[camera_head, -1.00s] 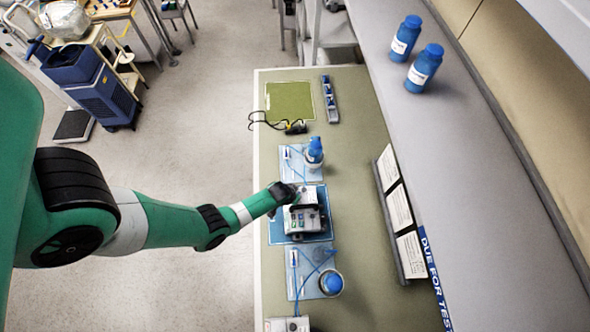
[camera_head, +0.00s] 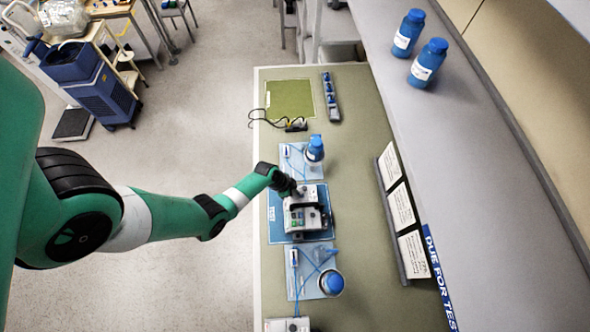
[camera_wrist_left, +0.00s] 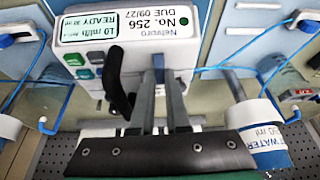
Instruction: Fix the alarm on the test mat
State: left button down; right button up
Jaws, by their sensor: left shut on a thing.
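The white pump (camera_head: 303,221), with a dark handle and green buttons, sits on the blue test mat (camera_head: 276,230). In the left wrist view the pump (camera_wrist_left: 135,45) carries a label reading No. 256, DUE 09/27, and a green display reading 10 ml/h, READY, 30 ml; it appears upside down there. Its black handle (camera_wrist_left: 117,85) stands beside my fingers. My left gripper (camera_head: 297,194) is at the far edge of the pump. My right gripper is out of view.
Pads with blue-capped bottles and tubing lie on both sides, one bottle (camera_head: 315,149) beyond the mat and one (camera_head: 331,282) nearer. A green mat (camera_head: 290,99), power strip (camera_head: 330,97) and cable lie farther back. A card rack (camera_head: 402,215) lines the right side.

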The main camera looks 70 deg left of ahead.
pick_arm(q)
jog(key=shift+m, duration=0.5)
jog(key=c, duration=0.9)
grip_release()
